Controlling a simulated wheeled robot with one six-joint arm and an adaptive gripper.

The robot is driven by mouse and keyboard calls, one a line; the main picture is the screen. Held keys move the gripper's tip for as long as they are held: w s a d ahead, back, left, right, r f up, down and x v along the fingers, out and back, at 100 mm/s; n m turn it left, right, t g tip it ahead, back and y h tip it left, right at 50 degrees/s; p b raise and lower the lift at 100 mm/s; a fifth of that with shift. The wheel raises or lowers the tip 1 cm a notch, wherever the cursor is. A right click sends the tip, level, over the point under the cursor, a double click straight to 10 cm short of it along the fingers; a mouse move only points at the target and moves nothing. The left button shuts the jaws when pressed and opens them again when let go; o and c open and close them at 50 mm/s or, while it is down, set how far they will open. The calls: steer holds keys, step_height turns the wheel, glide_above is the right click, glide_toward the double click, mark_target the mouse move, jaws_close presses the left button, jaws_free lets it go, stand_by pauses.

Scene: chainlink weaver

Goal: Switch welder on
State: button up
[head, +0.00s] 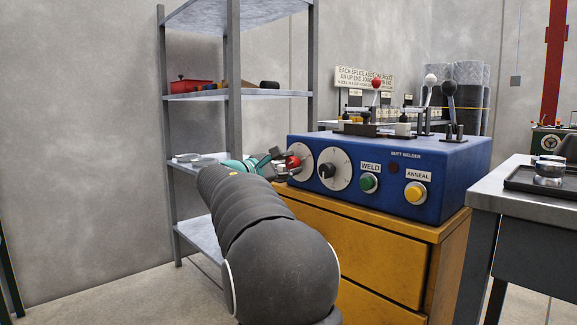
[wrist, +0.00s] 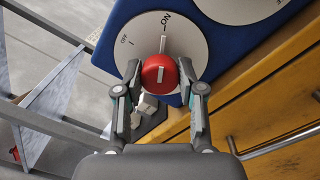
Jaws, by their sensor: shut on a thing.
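The blue butt welder (head: 440,165) stands on a yellow drawer cabinet. At the left of its front is a red knob (head: 293,162) on a white round dial (head: 303,175). In the wrist view the red knob (wrist: 160,73) carries a white line, and the dial (wrist: 180,30) behind it is marked OFF and ON. The white line looks roughly in line with the ON mark. My gripper (wrist: 160,80) has one finger on each side of the knob and is shut on it. In the head view my gripper (head: 283,160) reaches the knob from the left, and my arm hides part of the cabinet.
The welder front also has a black knob (head: 327,170), a green WELD button (head: 369,183) and a yellow ANNEAL button (head: 415,193). A grey shelf rack (head: 235,60) stands left, close behind my arm. A metal table (head: 530,205) is at the right.

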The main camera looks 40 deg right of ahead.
steer(key=o, duration=1.1)
steer(key=a, duration=0.8)
steer(key=s+a, duration=0.1)
steer(key=a, duration=0.3)
steer(key=shift+f, duration=0.2)
